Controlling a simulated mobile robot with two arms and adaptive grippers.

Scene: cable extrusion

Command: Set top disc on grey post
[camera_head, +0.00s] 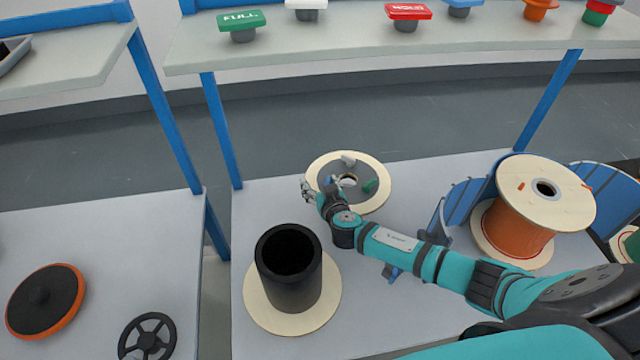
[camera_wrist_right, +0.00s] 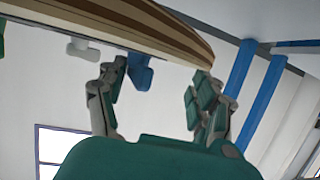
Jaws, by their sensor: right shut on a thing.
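The top disc (camera_head: 378,172) is pale wood with a dark grey middle and a centre hole, behind and right of the post in the head view. My right gripper (camera_head: 328,188) is at its near left side, shut on it; the fingers partly cover the disc. In the right wrist view the disc's layered edge (camera_wrist_right: 160,25) spans the top, by my gripper's fingertips (camera_wrist_right: 160,75). Whether the disc touches the table is unclear. The dark grey, nearly black post (camera_head: 290,270) is an upright hollow tube on a pale wooden lower disc (camera_head: 325,305). My left gripper is out of view.
A full spool (camera_head: 515,225) with orange winding stands right, beside blue curved panels (camera_head: 465,205). A shelf (camera_head: 350,50) with coloured signs runs behind. An orange-rimmed dark disc (camera_head: 45,300) and a black handwheel (camera_head: 148,338) are left. Table between post and spool is partly under my arm.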

